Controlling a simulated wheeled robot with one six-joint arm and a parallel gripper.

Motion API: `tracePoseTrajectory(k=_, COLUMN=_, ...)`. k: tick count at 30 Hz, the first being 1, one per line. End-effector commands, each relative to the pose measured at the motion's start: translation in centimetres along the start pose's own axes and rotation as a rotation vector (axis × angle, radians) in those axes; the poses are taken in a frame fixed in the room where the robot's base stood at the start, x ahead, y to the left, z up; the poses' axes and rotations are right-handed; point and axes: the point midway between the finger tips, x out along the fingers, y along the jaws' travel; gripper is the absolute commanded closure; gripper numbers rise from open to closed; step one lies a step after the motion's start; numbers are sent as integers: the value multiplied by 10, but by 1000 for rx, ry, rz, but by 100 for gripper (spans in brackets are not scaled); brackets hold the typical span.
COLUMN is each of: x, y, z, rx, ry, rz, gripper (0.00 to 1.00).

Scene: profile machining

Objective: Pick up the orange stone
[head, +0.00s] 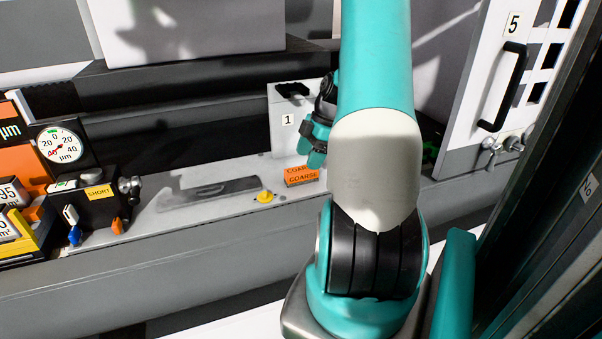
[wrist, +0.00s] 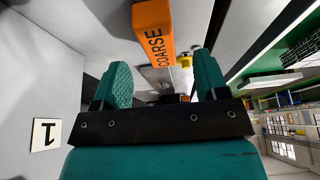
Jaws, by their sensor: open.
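The orange stone (head: 301,176) is a small block marked COARSE, lying on the grey ledge in the head view, just left of my arm. In the wrist view the orange stone (wrist: 153,30) shows at the top, beyond and between my two teal fingers. My gripper (wrist: 163,80) is open, with nothing between its fingers. In the head view my gripper (head: 314,158) is close above the stone, partly hidden behind my arm. I cannot tell the exact gap between them.
A white panel marked 1 (head: 289,121) stands close behind the stone. A yellow knob (head: 265,197) and a flat grey bar (head: 212,193) are to the left on the ledge. A dial gauge (head: 60,145) is at far left. A door marked 5 (head: 497,90) is right.

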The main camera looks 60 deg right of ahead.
Motion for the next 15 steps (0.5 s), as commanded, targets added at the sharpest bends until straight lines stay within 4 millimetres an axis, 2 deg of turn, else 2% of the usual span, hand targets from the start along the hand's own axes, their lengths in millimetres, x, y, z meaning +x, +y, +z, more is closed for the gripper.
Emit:
tracePoseTrajectory(k=5, x=12, y=0, z=-2, rx=0, ry=1, rz=-3, gripper=33)
tracePoseTrajectory(k=12, x=48, y=0, z=-2, rx=0, ry=0, rz=-3, gripper=33)
tracePoseTrajectory(k=15, x=55, y=0, z=-1, rx=0, ry=-1, rz=-2, gripper=33)
